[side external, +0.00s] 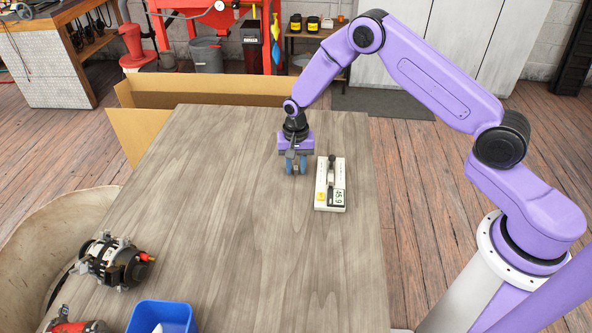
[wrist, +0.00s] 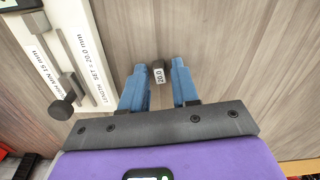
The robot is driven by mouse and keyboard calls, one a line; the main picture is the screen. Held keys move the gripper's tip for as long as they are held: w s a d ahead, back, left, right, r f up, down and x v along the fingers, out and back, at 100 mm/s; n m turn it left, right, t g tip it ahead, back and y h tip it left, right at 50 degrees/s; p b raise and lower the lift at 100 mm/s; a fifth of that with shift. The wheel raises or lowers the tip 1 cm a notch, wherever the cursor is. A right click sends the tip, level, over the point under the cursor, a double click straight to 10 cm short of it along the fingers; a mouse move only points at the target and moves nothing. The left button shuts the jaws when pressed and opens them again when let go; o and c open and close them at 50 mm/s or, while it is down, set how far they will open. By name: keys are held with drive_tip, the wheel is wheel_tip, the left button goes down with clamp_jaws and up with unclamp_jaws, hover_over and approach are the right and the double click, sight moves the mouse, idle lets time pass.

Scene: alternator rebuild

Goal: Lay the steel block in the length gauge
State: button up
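The steel block (wrist: 158,73) is a small dark piece with a white face marked 20.0. In the wrist view it is between the blue fingertips of my gripper (wrist: 157,84), with a gap on each side. My gripper is open, low over the table, in the side view (side external: 296,168), just left of the length gauge. The length gauge (side external: 321,190) is a flat white plate with a dark slide, a yellow patch and a number display. In the wrist view the gauge (wrist: 82,42) lies at left, its text reading LENGTH SET = 20.0 mm.
The wooden table (side external: 230,230) is clear around my gripper and the gauge. An alternator (side external: 112,262), a red-and-dark part (side external: 75,327) and a blue bin (side external: 162,316) are at its near left. A cardboard box (side external: 205,92) stands behind the far edge.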

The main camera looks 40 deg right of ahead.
sight(297, 168)
clamp_jaws()
drive_tip(key=shift+r, duration=0.1)
drive_tip(key=shift+r, duration=2.4)
drive_tip(key=shift+s, duration=0.15)
drive_tip(key=shift+m, duration=0.8)
drive_tip(key=s+d+r, duration=0.1)
drive_tip(key=s, duration=0.2)
drive_tip(key=s+d+r, duration=0.1)
drive_tip(key=s+d, duration=0.1)
drive_tip(key=s, duration=0.1)
drive_tip(key=s+d+r, duration=0.1)
drive_tip(key=s, duration=0.2)
drive_tip(key=shift+s+d+r, duration=0.1)
drive_tip(key=shift+d, duration=0.3)
drive_tip(key=shift+f, duration=2.3)
